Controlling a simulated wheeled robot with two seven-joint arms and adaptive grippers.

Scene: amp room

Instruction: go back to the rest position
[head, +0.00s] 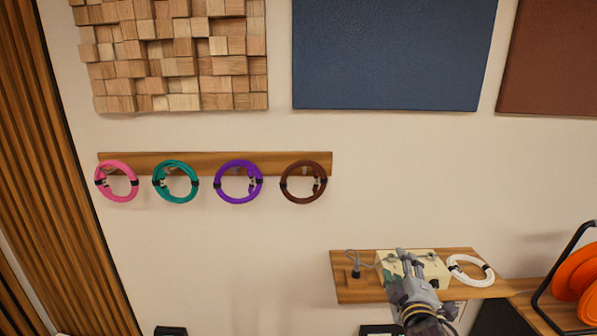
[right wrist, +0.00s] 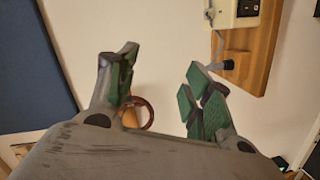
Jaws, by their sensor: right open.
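My right gripper (head: 402,268) comes up from the bottom of the head view, in front of the wooden shelf. It also shows in the right wrist view (right wrist: 160,90), where its green-padded fingers are spread apart with nothing between them. Behind the fingers, small in the distance, a brown coiled cable (right wrist: 143,113) is partly hidden by the left finger. My left gripper is in neither view.
A wooden shelf (head: 350,290) holds a cream box (head: 432,268) and a white coiled cable (head: 470,270). A wall rail (head: 240,160) carries pink, teal, purple and brown (head: 303,182) coils. Orange discs (head: 578,270) stand at the right. The wall between rail and shelf is clear.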

